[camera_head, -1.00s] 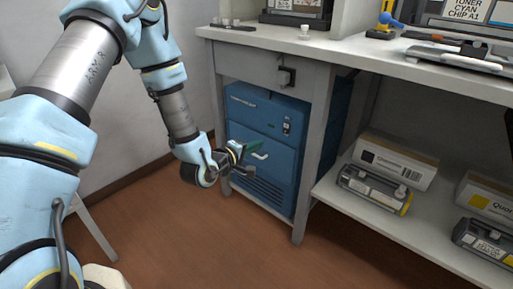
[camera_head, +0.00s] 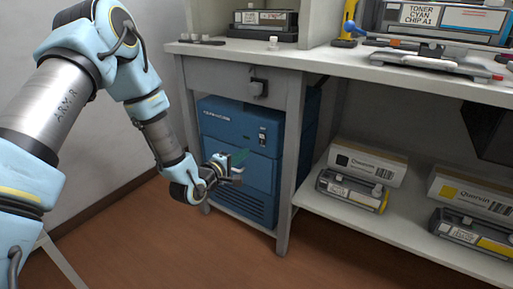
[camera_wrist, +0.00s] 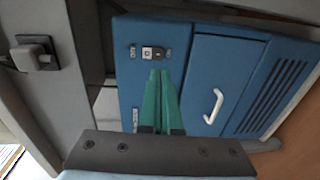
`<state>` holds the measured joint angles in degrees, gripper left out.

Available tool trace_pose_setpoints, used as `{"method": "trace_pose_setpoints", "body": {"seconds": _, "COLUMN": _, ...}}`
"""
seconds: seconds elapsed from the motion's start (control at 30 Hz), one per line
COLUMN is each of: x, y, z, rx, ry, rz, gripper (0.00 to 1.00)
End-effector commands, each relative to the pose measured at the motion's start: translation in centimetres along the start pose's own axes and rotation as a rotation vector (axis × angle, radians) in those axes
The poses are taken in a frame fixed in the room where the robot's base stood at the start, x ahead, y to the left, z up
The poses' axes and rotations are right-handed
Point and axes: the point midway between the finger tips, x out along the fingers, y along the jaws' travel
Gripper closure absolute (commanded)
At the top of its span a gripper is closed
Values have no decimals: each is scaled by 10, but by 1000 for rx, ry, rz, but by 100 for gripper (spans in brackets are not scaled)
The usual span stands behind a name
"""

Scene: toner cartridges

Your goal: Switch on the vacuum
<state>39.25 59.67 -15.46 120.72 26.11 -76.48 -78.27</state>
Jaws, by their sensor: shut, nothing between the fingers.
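The vacuum is a blue box (camera_head: 218,118) standing under the left end of the workbench. Its small switch panel (camera_head: 262,135) is on the upper right of its front. In the wrist view the switch panel (camera_wrist: 152,53) lies just beyond the fingertips, with a dark part and a light part. The white door handle (camera_wrist: 213,106) is to its right there. My gripper (camera_head: 240,157) is in front of the vacuum, below the switch panel in the head view. In the wrist view its green fingers (camera_wrist: 160,75) are together and empty, pointing at the panel. I cannot tell whether they touch it.
A grey bench leg (camera_head: 291,165) stands right of the vacuum. A grey box with a knob (camera_head: 258,88) is on the bench apron above. The lower shelf (camera_head: 325,203) holds cartridges and cartons. The floor in front is clear.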

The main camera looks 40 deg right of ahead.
Motion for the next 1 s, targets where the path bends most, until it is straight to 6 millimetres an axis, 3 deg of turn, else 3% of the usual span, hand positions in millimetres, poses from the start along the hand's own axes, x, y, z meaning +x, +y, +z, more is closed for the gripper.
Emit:
{"method": "trace_pose_setpoints", "body": {"seconds": 0.2, "x": 45, "y": -1, "z": 0, "rx": 3, "ry": -1, "rz": 3, "gripper": 100}}
{"method": "trace_pose_setpoints", "body": {"seconds": 0.4, "x": 72, "y": -1, "z": 0, "rx": 1, "ry": 0, "rz": 0, "gripper": 100}}
{"method": "trace_pose_setpoints", "body": {"seconds": 0.6, "x": 83, "y": 0, "z": 0, "rx": 1, "ry": 0, "rz": -1, "gripper": 100}}
{"method": "trace_pose_setpoints", "body": {"seconds": 1.0, "x": 84, "y": -3, "z": -1, "rx": 0, "ry": 1, "rz": 10, "gripper": 100}}
